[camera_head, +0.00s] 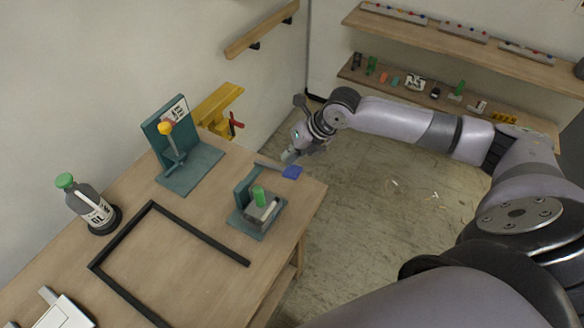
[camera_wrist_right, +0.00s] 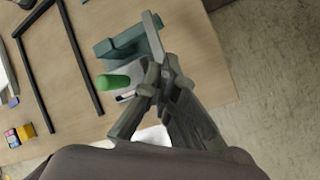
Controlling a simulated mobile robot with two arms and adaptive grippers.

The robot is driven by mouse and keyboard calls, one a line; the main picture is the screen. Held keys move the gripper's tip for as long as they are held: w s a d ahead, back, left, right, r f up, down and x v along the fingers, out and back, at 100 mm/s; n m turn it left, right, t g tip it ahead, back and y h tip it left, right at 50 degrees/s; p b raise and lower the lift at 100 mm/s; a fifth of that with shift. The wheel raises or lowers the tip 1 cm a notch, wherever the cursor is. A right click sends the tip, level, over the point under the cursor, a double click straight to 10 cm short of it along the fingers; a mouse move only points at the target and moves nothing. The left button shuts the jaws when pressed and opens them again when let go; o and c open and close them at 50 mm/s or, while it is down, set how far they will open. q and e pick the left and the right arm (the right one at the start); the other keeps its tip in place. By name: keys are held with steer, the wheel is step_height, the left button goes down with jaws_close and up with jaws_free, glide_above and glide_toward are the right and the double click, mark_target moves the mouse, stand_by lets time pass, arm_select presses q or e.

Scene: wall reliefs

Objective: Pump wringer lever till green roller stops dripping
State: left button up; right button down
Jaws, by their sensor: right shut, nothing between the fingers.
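The wringer (camera_head: 243,217) is a small teal stand near the table's right edge. In the right wrist view the gripper (camera_wrist_right: 157,76) lies in front of the teal stand (camera_wrist_right: 122,43) and close to the green roller (camera_wrist_right: 114,81). The blue grip is not visible there. Dripping cannot be made out.
A teal stand with a yellow-knobbed lever (camera_head: 165,128) is at the table's back. A green-capped bottle (camera_head: 88,205) stands at the left. A black frame (camera_head: 122,236) lies on the table (camera_head: 190,235). A yellow bracket (camera_head: 215,103) and shelves (camera_head: 450,40) are beyond.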

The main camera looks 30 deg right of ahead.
steer(key=r+p, duration=0.2)
steer(key=r, duration=0.1)
steer(key=w+r+p, duration=0.1)
steer(key=shift+a+r, duration=0.2)
steer(key=shift+a, duration=0.15)
stand_by(0.5)
